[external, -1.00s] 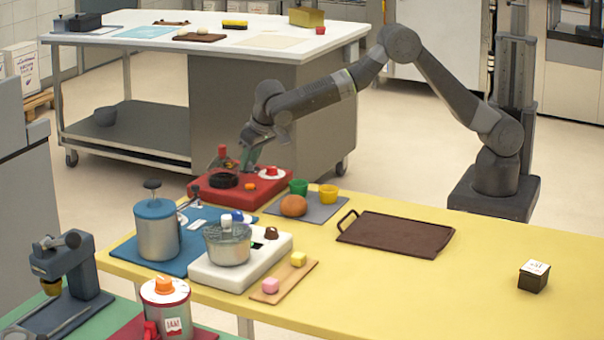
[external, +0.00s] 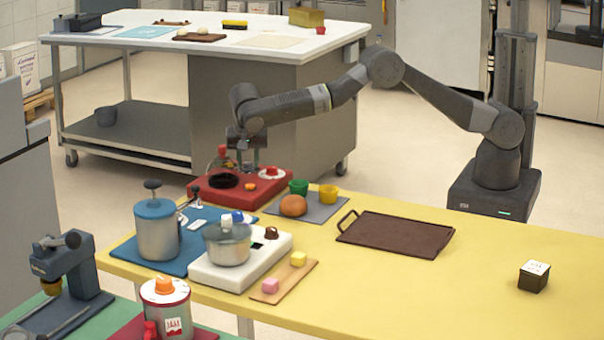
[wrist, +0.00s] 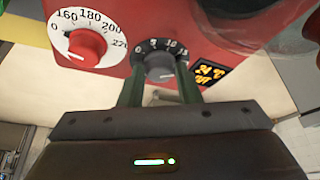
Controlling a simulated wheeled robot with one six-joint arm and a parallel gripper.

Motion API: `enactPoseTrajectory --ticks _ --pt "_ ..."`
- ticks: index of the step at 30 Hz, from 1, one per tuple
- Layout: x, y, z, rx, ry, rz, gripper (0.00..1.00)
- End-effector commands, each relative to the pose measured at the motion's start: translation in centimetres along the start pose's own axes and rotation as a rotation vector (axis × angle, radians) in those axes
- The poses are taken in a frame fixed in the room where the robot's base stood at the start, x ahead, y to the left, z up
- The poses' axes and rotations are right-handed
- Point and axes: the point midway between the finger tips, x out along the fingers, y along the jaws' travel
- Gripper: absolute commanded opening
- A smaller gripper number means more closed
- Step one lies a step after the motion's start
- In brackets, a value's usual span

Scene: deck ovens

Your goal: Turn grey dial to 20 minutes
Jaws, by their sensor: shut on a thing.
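The grey dial (wrist: 158,66) sits on the front of the red appliance (wrist: 120,14), beside a red temperature dial (wrist: 86,46). Its black scale shows 0, 5, 10 and 15; the rest is cut off or hidden, and I cannot read its pointer surely. My gripper (wrist: 161,80) has its two green fingers shut on the grey dial, one on each side.
The yellow table's right side is mostly clear.

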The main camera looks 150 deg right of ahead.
Motion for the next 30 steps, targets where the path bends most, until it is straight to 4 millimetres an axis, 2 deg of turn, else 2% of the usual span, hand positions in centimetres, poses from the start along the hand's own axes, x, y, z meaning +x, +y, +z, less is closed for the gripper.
enactPoseTrajectory --ticks 12,29,30 --pt "0.07 -0.11 0.06 0.179 -0.002 0.078 0.08" --pt "0.21 -0.10 0.12 0.206 -0.001 0.090 0.08" --pt "0.21 -0.10 0.12 0.206 -0.001 0.090 0.34"
